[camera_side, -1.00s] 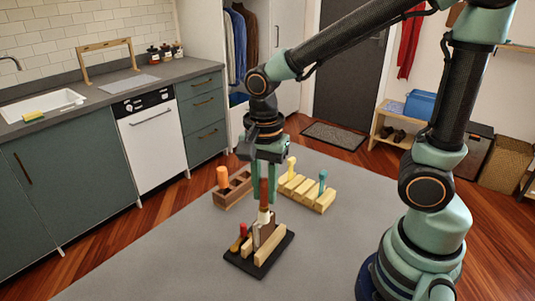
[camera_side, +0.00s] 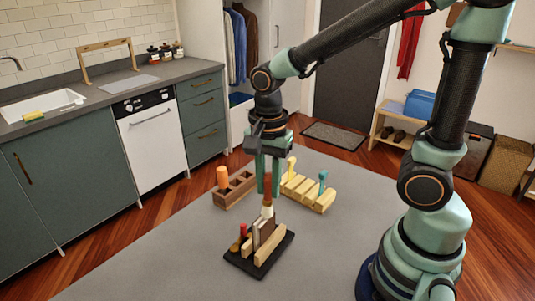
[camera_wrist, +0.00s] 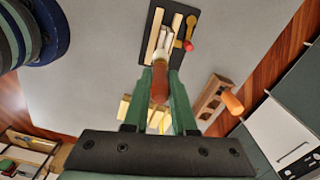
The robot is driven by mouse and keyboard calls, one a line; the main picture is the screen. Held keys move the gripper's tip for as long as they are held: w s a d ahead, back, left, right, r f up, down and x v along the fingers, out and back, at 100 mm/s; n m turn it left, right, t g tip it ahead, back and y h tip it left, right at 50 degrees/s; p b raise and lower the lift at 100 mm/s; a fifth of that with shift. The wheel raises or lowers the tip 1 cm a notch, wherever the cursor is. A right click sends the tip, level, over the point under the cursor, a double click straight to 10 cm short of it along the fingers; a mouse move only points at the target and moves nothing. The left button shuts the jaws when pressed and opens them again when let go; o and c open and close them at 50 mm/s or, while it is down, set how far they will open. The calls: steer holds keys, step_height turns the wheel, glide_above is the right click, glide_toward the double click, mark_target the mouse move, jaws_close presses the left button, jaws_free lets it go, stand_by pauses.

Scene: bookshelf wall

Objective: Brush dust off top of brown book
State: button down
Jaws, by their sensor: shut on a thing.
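My gripper (camera_side: 268,192) is shut on the red-brown handle of a brush (camera_side: 268,186) and holds it upright, bristles down. The brush's pale end (camera_side: 267,211) is right over the black stand (camera_side: 239,263); I cannot tell whether it touches anything. In the wrist view the brush handle (camera_wrist: 160,84) is between my two green fingers (camera_wrist: 160,72), and the brush covers part of the stand (camera_wrist: 150,22). No dust is clearly visible.
A light wood bar (camera_side: 270,248) and a red-handled item (camera_side: 243,231) are also on the stand. Behind are a brown wooden holder (camera_side: 232,196) with an orange-handled item and a slotted yellow wood rack (camera_side: 308,198). The grey table (camera_side: 150,255) is clear at left.

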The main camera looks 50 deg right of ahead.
steer(key=shift+d, duration=0.25)
steer(key=shift+r, duration=3)
steer(key=shift+r, duration=1.5)
